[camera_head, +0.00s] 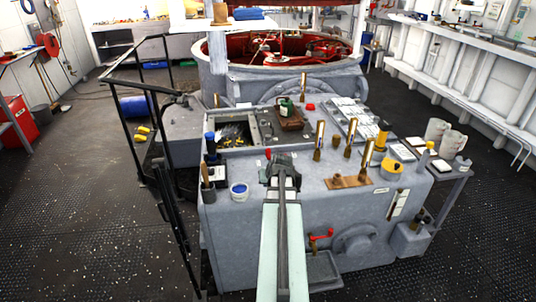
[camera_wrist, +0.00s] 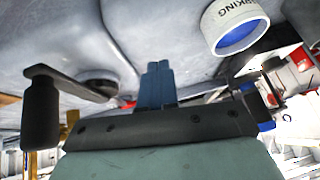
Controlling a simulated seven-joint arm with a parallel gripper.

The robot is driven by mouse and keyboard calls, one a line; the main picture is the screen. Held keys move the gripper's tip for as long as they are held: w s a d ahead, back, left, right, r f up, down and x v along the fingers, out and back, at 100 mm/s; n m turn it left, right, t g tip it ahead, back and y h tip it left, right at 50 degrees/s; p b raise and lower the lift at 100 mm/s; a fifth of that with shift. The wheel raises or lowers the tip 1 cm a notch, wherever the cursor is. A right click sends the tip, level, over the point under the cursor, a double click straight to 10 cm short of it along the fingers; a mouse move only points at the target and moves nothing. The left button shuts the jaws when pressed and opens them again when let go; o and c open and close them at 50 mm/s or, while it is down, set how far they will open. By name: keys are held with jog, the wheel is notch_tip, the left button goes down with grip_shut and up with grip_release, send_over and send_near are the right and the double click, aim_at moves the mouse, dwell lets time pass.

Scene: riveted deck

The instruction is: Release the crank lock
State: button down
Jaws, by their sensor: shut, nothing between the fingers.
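My gripper (camera_head: 280,160) is over the front part of the grey machine top (camera_head: 235,165) in the head view. In the wrist view its blue fingers (camera_wrist: 155,70) are shut together and empty. A crank with a grey arm (camera_wrist: 68,82) and a dark grip (camera_wrist: 40,115) shows left of the fingers in the wrist view, apart from them. A small red piece (camera_head: 267,153) is beside the gripper in the head view; I cannot tell whether it is the lock. My gripper and arm hide part of the machine top.
A white cup with blue inside (camera_head: 239,189) stands left of my arm; it also shows in the wrist view (camera_wrist: 235,25). Several brass uprights (camera_head: 319,140) and a wooden block (camera_head: 348,181) stand to the right. A red handle (camera_head: 321,237) is on the front face. A black railing (camera_head: 160,140) is at left.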

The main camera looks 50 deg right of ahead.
aim_at(268, 153)
jog(key=w+d+r+m+h, duration=0.1)
jog(key=w+d+r+h, duration=0.3)
jog(key=d+r, duration=0.2)
jog(key=shift+r+h, duration=0.3)
jog(key=shift+r, duration=0.4)
jog(key=shift+d, duration=0.15)
jog(key=x, duration=0.9)
jog(key=shift+w+d+f, duration=0.15)
jog(key=d, duration=0.1)
jog(key=w+d, duration=0.1)
jog(key=w, duration=0.1)
jog(key=shift+d+f, duration=0.25)
jog(key=shift+d, duration=0.15)
jog(key=shift+w+d, duration=0.25)
jog(key=shift+d, duration=0.1)
jog(key=shift+w+m, duration=0.2)
jog(key=shift+m, duration=0.2)
